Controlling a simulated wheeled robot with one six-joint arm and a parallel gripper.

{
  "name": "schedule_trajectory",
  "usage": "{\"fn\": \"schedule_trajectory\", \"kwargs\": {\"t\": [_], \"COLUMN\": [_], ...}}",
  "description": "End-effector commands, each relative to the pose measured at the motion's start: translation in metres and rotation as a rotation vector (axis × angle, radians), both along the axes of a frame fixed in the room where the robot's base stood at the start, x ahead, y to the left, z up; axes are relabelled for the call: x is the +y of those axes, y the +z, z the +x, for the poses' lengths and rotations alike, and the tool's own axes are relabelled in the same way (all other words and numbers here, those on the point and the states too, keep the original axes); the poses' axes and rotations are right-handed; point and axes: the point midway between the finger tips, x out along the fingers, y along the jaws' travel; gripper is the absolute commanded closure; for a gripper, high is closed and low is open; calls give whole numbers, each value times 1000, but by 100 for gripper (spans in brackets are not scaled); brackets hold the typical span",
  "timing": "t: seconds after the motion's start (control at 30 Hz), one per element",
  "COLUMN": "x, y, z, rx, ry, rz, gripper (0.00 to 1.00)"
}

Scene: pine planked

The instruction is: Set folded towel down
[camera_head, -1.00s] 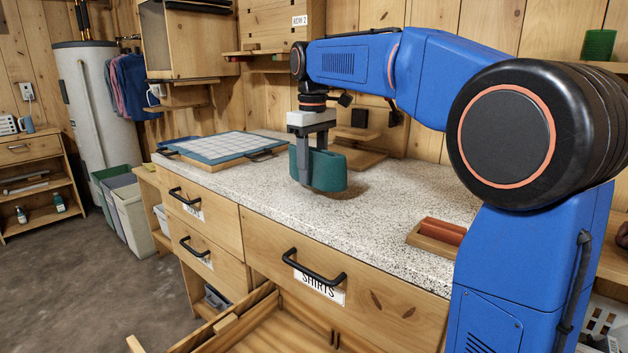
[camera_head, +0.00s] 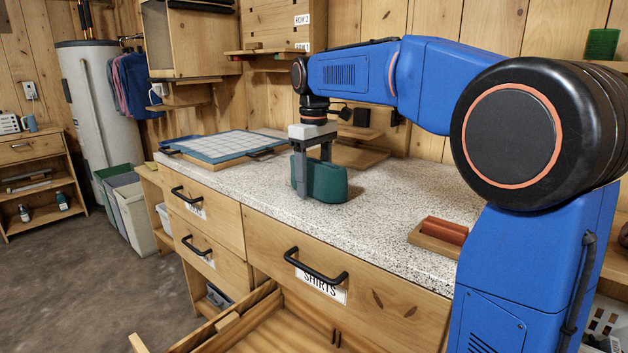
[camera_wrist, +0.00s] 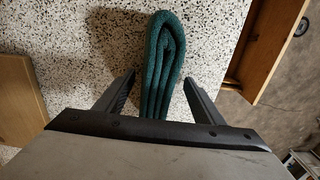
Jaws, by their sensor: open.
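The folded towel (camera_head: 326,182) is dark green and stands on its edge on the speckled countertop (camera_head: 400,200). In the wrist view the towel (camera_wrist: 160,55) shows its several folded layers from above. My gripper (camera_head: 306,185) is over the towel's left end, pointing down. In the wrist view its two fingers (camera_wrist: 160,90) are spread, one on each side of the towel, with a gap visible at both sides. The towel's near end is hidden behind the gripper body in the wrist view.
A gridded board (camera_head: 225,146) lies at the counter's far left. A wooden tray with reddish rolls (camera_head: 443,231) sits at right. A wooden board (camera_head: 358,157) lies behind the towel. Below the front edge, a drawer (camera_head: 270,325) stands open. Counter around the towel is clear.

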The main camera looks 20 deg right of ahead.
Motion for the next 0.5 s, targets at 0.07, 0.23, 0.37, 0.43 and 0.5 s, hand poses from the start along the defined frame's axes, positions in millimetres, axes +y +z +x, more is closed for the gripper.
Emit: {"fn": "schedule_trajectory", "kwargs": {"t": [0.07,0.23,0.37,0.43,0.5], "x": [0,0,0,0,0], "y": [3,23,49,63,76], "z": [0,1,1,1,1], "rx": [-1,-2,-4,-3,-2], "ry": [0,0,0,0,0], "rz": [1,0,0,1,0], "gripper": [37,37,37,37,37]}}
